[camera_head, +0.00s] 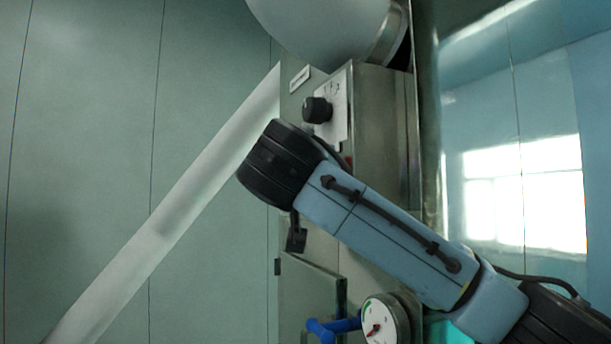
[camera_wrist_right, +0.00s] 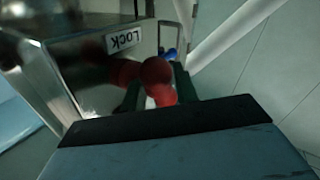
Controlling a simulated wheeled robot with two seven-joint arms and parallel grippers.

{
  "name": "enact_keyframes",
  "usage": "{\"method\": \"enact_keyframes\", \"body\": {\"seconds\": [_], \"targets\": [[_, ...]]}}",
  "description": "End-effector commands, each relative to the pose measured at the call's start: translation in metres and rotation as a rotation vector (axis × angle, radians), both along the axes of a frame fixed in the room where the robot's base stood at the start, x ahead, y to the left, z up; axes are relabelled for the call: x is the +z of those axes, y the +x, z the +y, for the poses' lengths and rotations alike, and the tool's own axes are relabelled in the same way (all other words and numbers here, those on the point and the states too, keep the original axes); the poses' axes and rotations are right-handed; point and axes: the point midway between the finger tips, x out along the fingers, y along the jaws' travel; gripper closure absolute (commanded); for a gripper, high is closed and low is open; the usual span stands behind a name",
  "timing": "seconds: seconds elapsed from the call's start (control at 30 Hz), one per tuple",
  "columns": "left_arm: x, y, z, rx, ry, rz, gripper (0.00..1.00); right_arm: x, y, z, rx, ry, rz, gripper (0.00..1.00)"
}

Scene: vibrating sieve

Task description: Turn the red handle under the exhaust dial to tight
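The red handle (camera_wrist_right: 158,80) has a rounded end and fills the middle of the right wrist view. In the head view only a sliver of red (camera_head: 348,161) shows behind my right arm, below the exhaust dial. The exhaust dial (camera_head: 318,109) is a black knob on a white scale plate. My right gripper (camera_wrist_right: 158,91) has one dark finger on each side of the red handle. I cannot tell whether the fingers press on it. In the head view my right arm hides those fingers. My left gripper is not in view.
A LOCK label (camera_wrist_right: 124,40) sits on the metal cabinet beside the handle. Below my right arm are a blue lever (camera_head: 333,328) and a round gauge (camera_head: 385,322). A pale slanted pipe (camera_head: 165,225) runs along the left. A large rounded duct (camera_head: 330,30) hangs above.

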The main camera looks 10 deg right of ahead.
Motion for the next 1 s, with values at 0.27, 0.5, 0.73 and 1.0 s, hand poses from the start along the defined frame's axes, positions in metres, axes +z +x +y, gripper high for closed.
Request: {"method": "enact_keyframes", "body": {"seconds": [0.27,0.5,0.73,1.0], "targets": [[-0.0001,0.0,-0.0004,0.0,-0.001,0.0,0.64,0.0001,-0.0004,0.0001,0.0,0.0,0.0,0.97],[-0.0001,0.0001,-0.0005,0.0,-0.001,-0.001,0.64,0.0003,-0.0005,0.0003,0.0,-0.004,0.014,1.0],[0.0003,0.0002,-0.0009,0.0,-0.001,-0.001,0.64,0.0009,-0.001,0.0008,0.001,-0.031,0.104,1.0],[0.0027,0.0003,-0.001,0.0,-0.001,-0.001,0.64,0.0021,-0.0021,0.0011,0.003,-0.092,0.294,1.0]]}}
